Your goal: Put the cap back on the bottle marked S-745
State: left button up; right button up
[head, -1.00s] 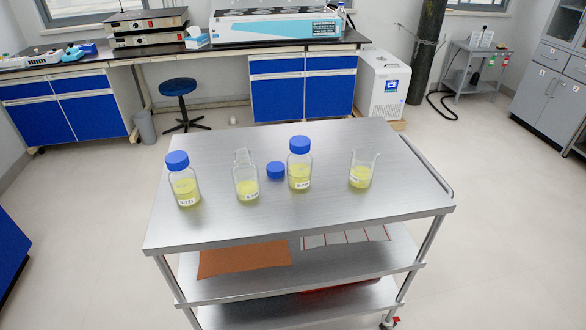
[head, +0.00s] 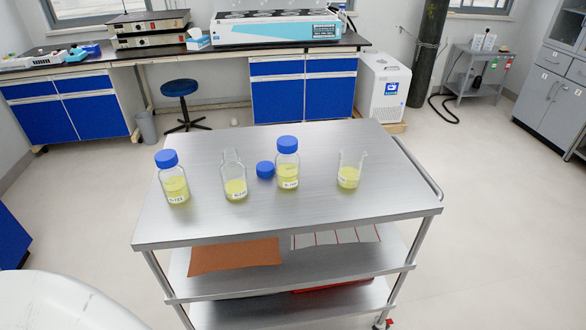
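On the steel cart (head: 330,205) stands an open clear bottle (head: 234,182) with yellow liquid and no cap. Its label is too small to read surely. A loose blue cap (head: 265,170) lies on the cart top just right of the open bottle, apart from it. A capped bottle (head: 174,185) stands to the left, its label looking like S-723. Another blue-capped bottle (head: 288,176) stands right beside the loose cap; its label is unclear. No gripper shows in the view.
A glass beaker (head: 350,172) with yellow liquid stands on the right of the cart top. The front and right of the top are clear. The lower shelf holds an orange sheet (head: 235,256). A blue stool (head: 179,88) and lab benches stand behind.

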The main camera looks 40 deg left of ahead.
aim_at(233, 171)
jog(key=i, duration=0.7)
jog(key=u, duration=2.3)
